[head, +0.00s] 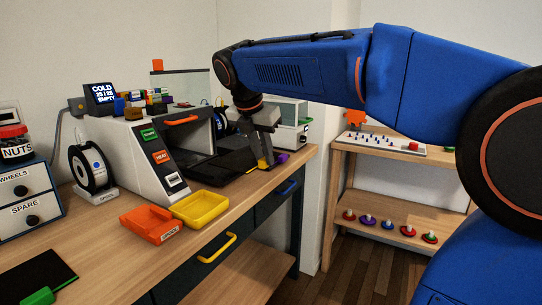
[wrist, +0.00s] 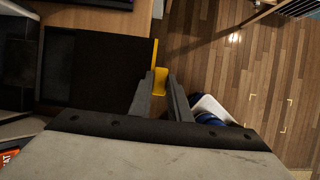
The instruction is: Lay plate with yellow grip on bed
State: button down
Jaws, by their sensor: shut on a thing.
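My gripper (head: 264,163) is shut on the yellow grip (wrist: 160,82) of a black plate (wrist: 105,68), at the plate's right edge. In the head view the plate (head: 238,160) looks about level in front of the printer's open mouth. The printer (head: 128,150) is a pale and dark box with a sloped front panel. Its dark bed (head: 201,172) shows at the opening, to the left of the plate. In the wrist view the plate lies beside the dark printer parts at the left. I cannot tell whether the plate touches the bed.
An orange tray (head: 150,224) and a yellow tray (head: 200,208) stand on the bench before the printer. A purple grip (head: 282,158) shows just right of my gripper. A black plate with a green grip (head: 38,296) lies at the front left. The floor is open at right.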

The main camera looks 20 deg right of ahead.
aim_at(239, 160)
jog(key=shift+w+a+f, duration=0.1)
jog(key=shift+w+a, duration=0.4)
jog(key=shift+w, duration=0.2)
jog(key=shift+w+a+f, duration=0.1)
jog(key=shift+w+a, duration=0.4)
jog(key=shift+w, duration=0.2)
jog(key=shift+w+a+f, duration=0.2)
jog(key=shift+w+a, duration=0.3)
jog(key=shift+w, duration=0.2)
jog(key=shift+w+a+f, duration=0.25)
jog(key=shift+w+a, duration=0.25)
jog(key=shift+w, duration=0.15)
jog(key=shift+w+a+f, duration=0.2)
jog(key=shift+w+a, duration=0.3)
jog(key=shift+w, duration=0.2)
jog(key=shift+f, duration=0.6)
jog(key=shift+f, duration=0.35)
jog(key=c, duration=1.6)
grip_release()
jog(key=shift+o, duration=0.2)
jog(key=v, duration=1.7)
jog(key=shift+r, duration=0.2)
